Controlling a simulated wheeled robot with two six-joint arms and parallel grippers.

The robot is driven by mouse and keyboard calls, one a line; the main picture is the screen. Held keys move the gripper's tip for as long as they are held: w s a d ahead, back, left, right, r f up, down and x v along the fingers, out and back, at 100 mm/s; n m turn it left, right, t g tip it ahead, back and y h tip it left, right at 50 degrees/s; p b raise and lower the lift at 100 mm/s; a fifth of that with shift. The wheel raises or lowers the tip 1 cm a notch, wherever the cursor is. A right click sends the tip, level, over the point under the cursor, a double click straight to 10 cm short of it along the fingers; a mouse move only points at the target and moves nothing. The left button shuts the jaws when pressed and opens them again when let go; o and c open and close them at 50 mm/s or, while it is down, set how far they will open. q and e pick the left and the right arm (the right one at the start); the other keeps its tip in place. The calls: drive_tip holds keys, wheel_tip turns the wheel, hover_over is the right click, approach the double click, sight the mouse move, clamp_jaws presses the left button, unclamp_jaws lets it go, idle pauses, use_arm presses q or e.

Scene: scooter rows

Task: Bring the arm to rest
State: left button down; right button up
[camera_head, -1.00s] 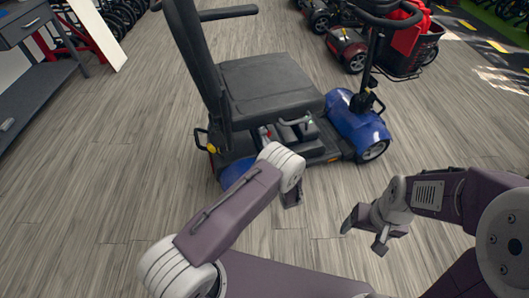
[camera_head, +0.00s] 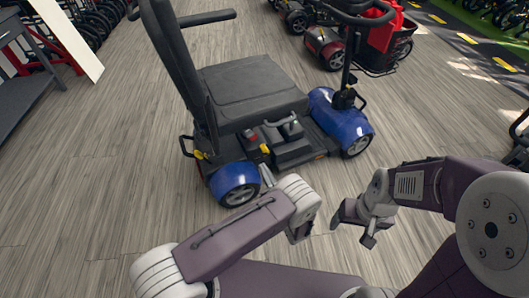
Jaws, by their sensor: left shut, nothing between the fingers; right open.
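My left arm comes in from the left and bends at its white wrist. The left gripper (camera_head: 300,234) is shut and empty, partly hidden by the wrist, in front of the blue scooter's near rear wheel and apart from it. My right gripper (camera_head: 350,230) is open and empty, its fingers spread, over bare floor to the right of the left one. The mobility scooter (camera_head: 252,92) has a black seat and blue body panels. Its uncovered middle part (camera_head: 284,140) shows a red piece and a handle beside the seat.
Other scooters, one with a red bag in a basket (camera_head: 388,45), stand at the upper right. A grey table (camera_head: 30,85) and white panel (camera_head: 68,38) are at the upper left. Grey wooden floor (camera_head: 100,185) is clear on the left.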

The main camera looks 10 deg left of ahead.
use_arm(q)
drive_tip(key=s+a+r+n+g+y, duration=0.35)
drive_tip(key=a+n+g, duration=0.4)
drive_tip(key=a, duration=0.25)
drive_tip(key=s+a+r+n+g+h, duration=0.1)
drive_tip(key=s+a+n+g+h, duration=0.1)
drive_tip(key=s+n+g+h, duration=0.45)
drive_tip(key=s+a+r+n+g+h, duration=0.15)
drive_tip(key=s+n+g, duration=0.25)
drive_tip(key=s+n, duration=0.55)
drive_tip(key=s+d+r+n+t+h+p, duration=0.1)
drive_tip(key=d+r+n+t+h+p, duration=0.1)
drive_tip(key=r+p, duration=1.6)
drive_tip(key=d+r+n+t+h+p, duration=0.2)
drive_tip(key=r+n+h+p, duration=0.2)
drive_tip(key=r+p, duration=1.4)
wheel_tip(320, 180, up, 5)
drive_tip(key=shift+s+d+f, duration=0.15)
drive_tip(key=shift+s+d, duration=0.2)
drive_tip(key=shift+d, duration=0.05)
